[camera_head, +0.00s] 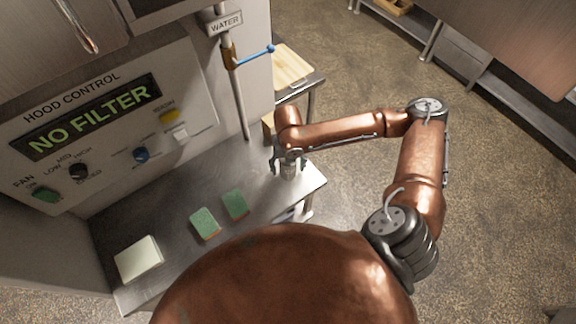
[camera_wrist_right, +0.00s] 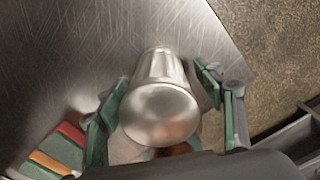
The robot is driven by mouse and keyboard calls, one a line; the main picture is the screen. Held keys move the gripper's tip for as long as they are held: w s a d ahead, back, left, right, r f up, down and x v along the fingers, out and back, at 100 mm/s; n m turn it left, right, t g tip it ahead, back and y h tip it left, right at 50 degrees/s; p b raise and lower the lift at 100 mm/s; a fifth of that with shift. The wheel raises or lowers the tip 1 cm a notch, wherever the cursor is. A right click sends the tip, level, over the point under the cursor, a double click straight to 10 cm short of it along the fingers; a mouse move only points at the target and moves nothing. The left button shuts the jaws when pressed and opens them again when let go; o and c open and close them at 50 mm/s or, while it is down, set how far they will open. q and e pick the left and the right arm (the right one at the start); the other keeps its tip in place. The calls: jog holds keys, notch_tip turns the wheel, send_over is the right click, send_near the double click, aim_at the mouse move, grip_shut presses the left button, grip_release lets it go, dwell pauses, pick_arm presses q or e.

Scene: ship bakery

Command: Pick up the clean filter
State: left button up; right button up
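A thick off-white square pad (camera_head: 138,259) lies flat at the left end of the steel counter; it may be the clean filter, but I cannot tell for certain. My right gripper (camera_head: 289,164) is at the far right end of the counter, well away from that pad. Its fingers are spread on either side of a shiny metal cup (camera_head: 290,172). In the right wrist view, the cup (camera_wrist_right: 160,108) sits between the open fingers (camera_wrist_right: 165,105), with a gap visible on the right side. My left gripper is not in view.
Two green-topped sponges (camera_head: 205,224) (camera_head: 235,204) lie mid-counter (camera_head: 170,225). The hood control panel (camera_head: 110,130) behind reads "NO FILTER". A water pipe (camera_head: 238,95) with a blue-handled valve rises at the back. A wooden board (camera_head: 290,66) lies beyond. Open floor is at right.

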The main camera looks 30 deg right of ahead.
jog(key=c, duration=1.3)
jog(key=shift+r, duration=0.1)
jog(key=shift+r, duration=0.55)
jog(key=s+a+r+p, duration=0.1)
jog(key=s+r+p, duration=0.3)
jog(key=p, duration=0.1)
jog(key=s+a+r+p, duration=0.2)
jog(key=s+r+p, duration=0.2)
jog(key=p, duration=0.2)
jog(key=s+a+r+p, duration=0.2)
jog(key=s+r+p, duration=0.1)
jog(key=s+p, duration=0.2)
jog(key=shift+a+r+p, duration=0.1)
jog(key=shift+r+p, duration=0.3)
jog(key=shift+p, duration=0.1)
